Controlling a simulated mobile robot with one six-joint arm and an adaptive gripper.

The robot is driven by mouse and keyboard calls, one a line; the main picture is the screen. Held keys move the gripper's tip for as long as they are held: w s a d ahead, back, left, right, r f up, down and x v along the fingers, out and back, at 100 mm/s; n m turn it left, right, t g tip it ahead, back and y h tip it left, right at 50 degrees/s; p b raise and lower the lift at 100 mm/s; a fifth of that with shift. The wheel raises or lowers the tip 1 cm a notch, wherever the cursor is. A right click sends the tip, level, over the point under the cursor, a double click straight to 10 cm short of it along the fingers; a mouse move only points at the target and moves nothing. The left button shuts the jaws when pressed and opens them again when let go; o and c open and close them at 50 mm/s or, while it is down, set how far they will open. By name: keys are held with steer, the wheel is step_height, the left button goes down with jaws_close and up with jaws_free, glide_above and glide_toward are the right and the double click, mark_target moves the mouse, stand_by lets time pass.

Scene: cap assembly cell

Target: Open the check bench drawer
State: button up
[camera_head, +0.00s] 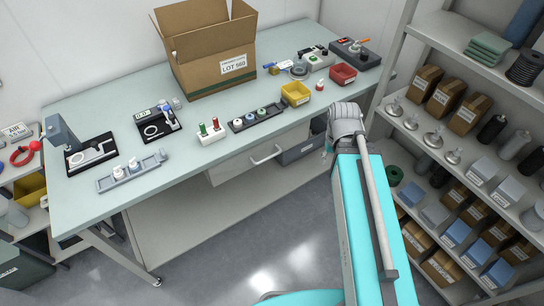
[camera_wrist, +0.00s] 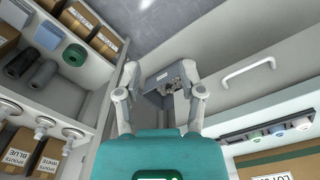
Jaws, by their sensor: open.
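The check bench drawer (camera_head: 235,168) is a pale grey front below the bench top, and it looks shut. Its light bar handle (camera_head: 266,155) runs across the front. In the wrist view the drawer front (camera_wrist: 285,85) and handle (camera_wrist: 248,70) lie right of my gripper (camera_wrist: 163,85). My gripper is open, with its two fingers apart and clear of the handle. A grey bin under the bench (camera_wrist: 160,80) shows beyond and between the fingers. In the head view my gripper is mostly hidden behind my wrist, right of the drawer.
The bench top (camera_head: 100,105) holds a large open carton (camera_head: 210,55), a yellow bin (camera_head: 296,93), a red bin (camera_head: 343,74) and several caps in holders. Shelves with boxes and bottles (camera_head: 470,150) stand close on the right. The floor (camera_head: 225,255) before the bench is clear.

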steer(key=shift+f, duration=0.15)
steer(key=t+y+b, duration=0.3)
steer(key=y+b, duration=1.6)
steer(key=b, duration=2.1)
glide_toward(270, 157)
steer(key=d+f, duration=0.1)
steer(key=d, duration=0.3)
steer(key=shift+s+a+f, duration=0.1)
steer(key=shift+f, duration=0.05)
steer(key=shift+a, duration=0.15)
steer(key=shift+w+a+r+p, duration=0.3)
steer(key=shift+w+a, duration=0.1)
steer(key=shift+a, duration=1.8)
steer(key=shift+w+a+r+p, duration=0.35)
steer(key=shift+w+a, duration=0.05)
steer(key=shift+a, duration=1.8)
steer(key=shift+w+a+r+p, duration=0.3)
steer(key=shift+w+a, duration=0.1)
steer(key=shift+a, duration=1.8)
jaws_close()
